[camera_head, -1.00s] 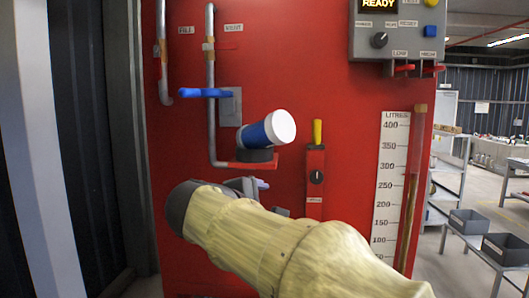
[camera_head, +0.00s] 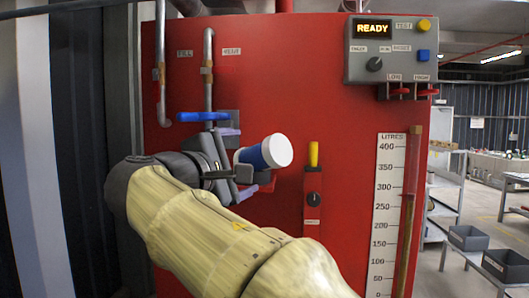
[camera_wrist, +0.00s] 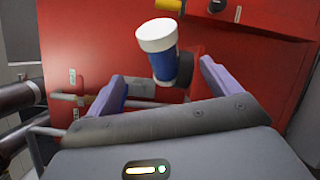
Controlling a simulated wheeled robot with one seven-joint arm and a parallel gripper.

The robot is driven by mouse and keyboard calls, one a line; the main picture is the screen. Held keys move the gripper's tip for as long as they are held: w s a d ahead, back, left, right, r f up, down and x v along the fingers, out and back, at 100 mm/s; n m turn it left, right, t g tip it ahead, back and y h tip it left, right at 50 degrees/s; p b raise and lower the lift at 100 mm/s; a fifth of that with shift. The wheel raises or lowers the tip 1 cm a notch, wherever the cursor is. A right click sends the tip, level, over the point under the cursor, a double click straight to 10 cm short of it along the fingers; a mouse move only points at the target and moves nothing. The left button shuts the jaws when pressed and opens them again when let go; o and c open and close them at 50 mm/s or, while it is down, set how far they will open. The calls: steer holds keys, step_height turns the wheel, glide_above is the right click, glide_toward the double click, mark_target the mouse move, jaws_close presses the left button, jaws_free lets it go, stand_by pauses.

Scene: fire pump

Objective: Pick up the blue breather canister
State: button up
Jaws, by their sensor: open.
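The blue breather canister (camera_head: 250,157) has a white cap and leans to the right at the front of the red panel. The wrist view also shows the canister (camera_wrist: 163,63), with its white cap towards the camera and a dark round base behind it. My gripper (camera_head: 237,163) is just left of the canister in the head view. Its purple fingers are open, one above and one below. In the wrist view the gripper (camera_wrist: 162,72) has one finger on each side of the canister, with visible gaps. The gripper partly hides the canister's mount in the head view.
A blue valve handle (camera_head: 202,117) on a grey pipe is close above my gripper. A red block with a yellow handle (camera_head: 313,154) stands to the right. Further right are the litre gauge (camera_head: 385,210) and the control box (camera_head: 388,50).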

mark_target(262, 156)
steer(key=p+x, duration=0.3)
steer(key=x, duration=0.5)
steer(key=shift+w+p, duration=0.15)
steer(key=shift+p, duration=0.2)
steer(key=shift+w+f, duration=0.15)
steer(key=shift+w, duration=0.15)
steer(key=shift+s+d, duration=0.15)
steer(key=shift+s, duration=0.2)
steer(key=p+x, duration=0.2)
steer(key=x, duration=0.1)
steer(key=p+x, duration=0.2)
steer(key=shift+r, duration=0.25)
steer(key=shift+w+f, duration=0.2)
steer(key=shift+w, duration=0.2)
steer(key=shift+s, duration=0.3)
steer(key=shift+w, duration=0.1)
steer(key=shift+w, duration=0.1)
steer(key=shift+c, duration=0.2)
